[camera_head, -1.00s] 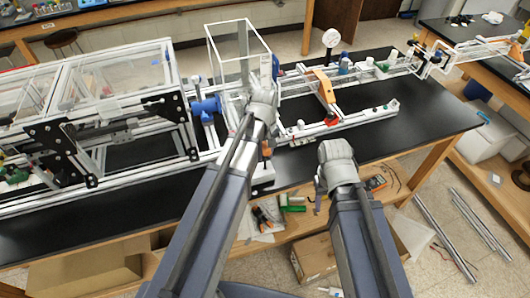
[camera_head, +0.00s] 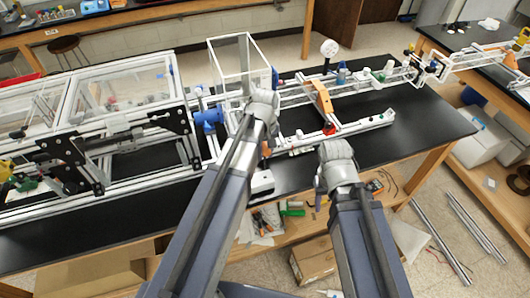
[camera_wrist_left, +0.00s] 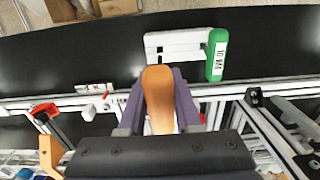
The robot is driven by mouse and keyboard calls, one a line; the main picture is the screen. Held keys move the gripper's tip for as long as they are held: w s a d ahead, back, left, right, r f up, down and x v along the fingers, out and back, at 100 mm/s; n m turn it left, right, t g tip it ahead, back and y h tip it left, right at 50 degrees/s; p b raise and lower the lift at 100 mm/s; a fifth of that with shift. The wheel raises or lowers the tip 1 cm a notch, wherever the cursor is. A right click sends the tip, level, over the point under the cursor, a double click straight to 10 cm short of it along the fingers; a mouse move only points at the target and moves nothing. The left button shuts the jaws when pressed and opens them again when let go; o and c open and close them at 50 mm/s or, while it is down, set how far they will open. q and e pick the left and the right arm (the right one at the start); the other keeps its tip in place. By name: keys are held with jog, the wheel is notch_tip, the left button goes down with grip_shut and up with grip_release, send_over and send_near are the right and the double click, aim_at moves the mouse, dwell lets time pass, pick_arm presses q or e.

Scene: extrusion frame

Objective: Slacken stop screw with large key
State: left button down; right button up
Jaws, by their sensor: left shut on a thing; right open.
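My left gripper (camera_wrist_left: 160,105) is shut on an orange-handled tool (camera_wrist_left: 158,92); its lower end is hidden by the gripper. In the head view, my left gripper (camera_head: 264,138) is over the rail in front of the clear box, with a bit of orange below it. A green-handled key marked 10 MM (camera_wrist_left: 217,55) rests at one end of a white holder (camera_wrist_left: 180,38) on the black bench, just beyond the held tool. My right gripper (camera_head: 320,186) is open at the bench's front edge, its fingers partly hidden. I cannot make out the stop screw.
The aluminium rail (camera_wrist_left: 235,88) runs across the wrist view. A clear box (camera_head: 232,62) stands behind my left gripper, with a blue fitting (camera_head: 208,116) to its left. An orange bracket (camera_head: 319,94) spans the rails to the right. The bench (camera_head: 420,135) is bare at right.

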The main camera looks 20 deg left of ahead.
aim_at(265, 145)
dwell(0.5)
pick_arm(q)
notch_tip(265, 145, up, 7)
jog(key=p, duration=0.6)
jog(key=shift+f+p, duration=0.2)
jog(key=shift+p, duration=0.1)
pick_arm(e)
notch_tip(265, 145, up, 7)
jog(key=shift+f, duration=0.2)
pick_arm(q)
jog(key=shift+f, duration=0.1)
